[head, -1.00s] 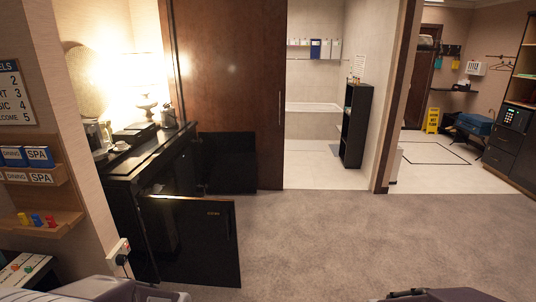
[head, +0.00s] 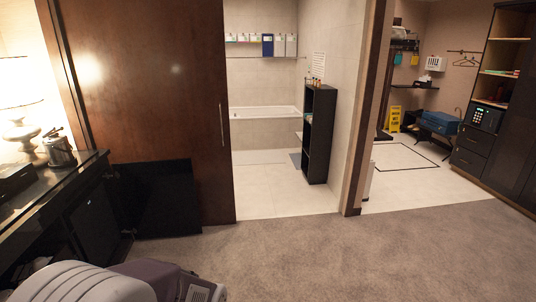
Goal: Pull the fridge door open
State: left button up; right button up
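A black cabinet door (head: 158,200) stands swung open at the end of the black minibar counter (head: 45,200), in front of the brown sliding door. The labelled black door, which stood open nearer to me earlier, is not in view now. I cannot tell from this frame which door is the fridge's. A grey and purple part of my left arm (head: 120,283) fills the bottom left corner and hides the floor and lower cabinet there. Neither gripper's fingertips show.
A kettle (head: 60,148) and a lit lamp (head: 22,125) stand on the counter. The brown sliding door (head: 150,100) stands behind it. Carpet (head: 330,255) is clear ahead and to the right. A black shelf (head: 319,135) stands by the bathroom opening.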

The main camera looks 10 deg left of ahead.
aim_at(92, 223)
jog(key=i+u, duration=0.25)
jog(key=i, duration=0.2)
jog(key=i+u, duration=0.25)
jog(key=i, duration=0.2)
jog(key=i+u, duration=0.25)
jog(key=i, duration=0.2)
jog(key=i+l+u, duration=0.2)
jog(key=i, duration=0.2)
jog(key=i+l+u, duration=0.25)
jog(key=i, duration=0.2)
jog(key=i+j+u, duration=0.2)
jog(key=i+u, duration=0.55)
jog(key=i, duration=0.25)
jog(key=i+u, duration=0.4)
jog(key=i+j+u, duration=0.15)
jog(key=i+j, duration=0.55)
jog(key=i, duration=0.15)
